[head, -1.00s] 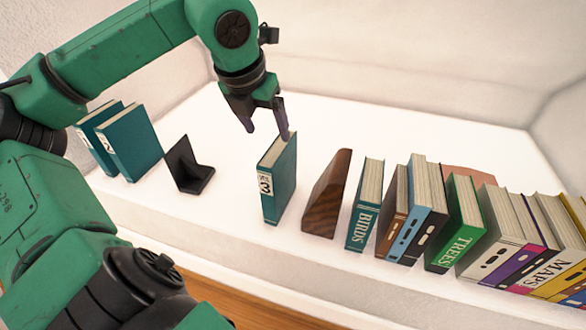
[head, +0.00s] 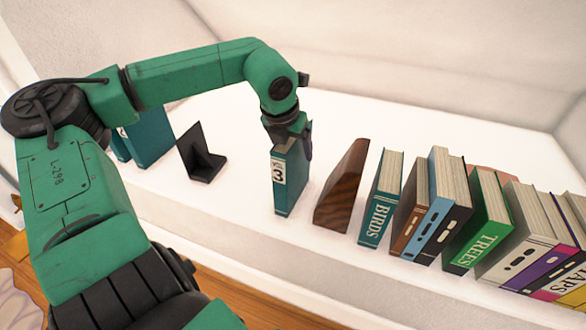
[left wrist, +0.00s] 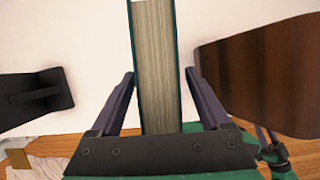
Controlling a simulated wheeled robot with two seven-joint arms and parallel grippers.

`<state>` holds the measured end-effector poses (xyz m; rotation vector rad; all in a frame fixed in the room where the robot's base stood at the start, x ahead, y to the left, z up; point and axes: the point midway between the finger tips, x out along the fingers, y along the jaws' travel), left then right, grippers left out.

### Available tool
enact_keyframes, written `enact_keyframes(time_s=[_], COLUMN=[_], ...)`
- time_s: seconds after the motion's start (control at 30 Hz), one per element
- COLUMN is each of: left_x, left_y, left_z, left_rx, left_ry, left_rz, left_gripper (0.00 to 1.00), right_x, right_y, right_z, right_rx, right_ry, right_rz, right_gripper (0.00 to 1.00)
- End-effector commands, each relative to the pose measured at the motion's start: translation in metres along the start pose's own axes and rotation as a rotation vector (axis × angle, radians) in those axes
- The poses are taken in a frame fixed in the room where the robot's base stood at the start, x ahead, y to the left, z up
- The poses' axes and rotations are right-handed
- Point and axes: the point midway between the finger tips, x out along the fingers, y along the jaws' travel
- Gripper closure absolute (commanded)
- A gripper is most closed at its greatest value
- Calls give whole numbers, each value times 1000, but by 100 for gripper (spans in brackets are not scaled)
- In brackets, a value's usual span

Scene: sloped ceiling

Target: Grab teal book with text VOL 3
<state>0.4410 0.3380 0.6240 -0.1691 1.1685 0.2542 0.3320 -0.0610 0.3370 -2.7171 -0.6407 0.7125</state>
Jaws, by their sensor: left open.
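The teal book with a white label and a "3" on its spine (head: 283,185) stands upright on the white shelf in the head view. My left gripper (head: 290,142) is lowered over its top. In the left wrist view, the book (left wrist: 155,60) runs between the two open fingers of the left gripper (left wrist: 160,95), pages facing the camera.
A wooden wedge bookend (head: 343,188) stands close right of the book, with the BIRDS book (head: 381,200), TREES book (head: 482,222) and several others beyond. A black bookend (head: 199,155) and teal books (head: 150,137) stand left. White shelf lies clear behind.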

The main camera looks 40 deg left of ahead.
Motion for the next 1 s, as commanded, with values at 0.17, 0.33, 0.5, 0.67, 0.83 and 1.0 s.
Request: enact_keyframes(time_s=[0.17,0.33,0.5,0.67,0.83,1.0], left_x=[1,4,5,4,4,4], left_y=[0,0,0,0,0,0], left_z=[-1,-2,-2,-2,-2,-2], left_rx=[0,0,0,0,0,0], left_ry=[0,0,0,1,1,1], left_rz=[0,-1,0,0,0,0], left_gripper=[20,20,20,20,62,100], right_x=[1,2,3,3,3,3], right_y=[0,1,2,2,2,2], right_z=[1,4,5,5,5,5], right_rx=[-1,-1,-1,-1,-1,-1], right_ry=[0,0,-1,-1,0,0], right_rz=[0,-1,-1,-1,0,0], right_gripper=[50,50,50,50,50,50])
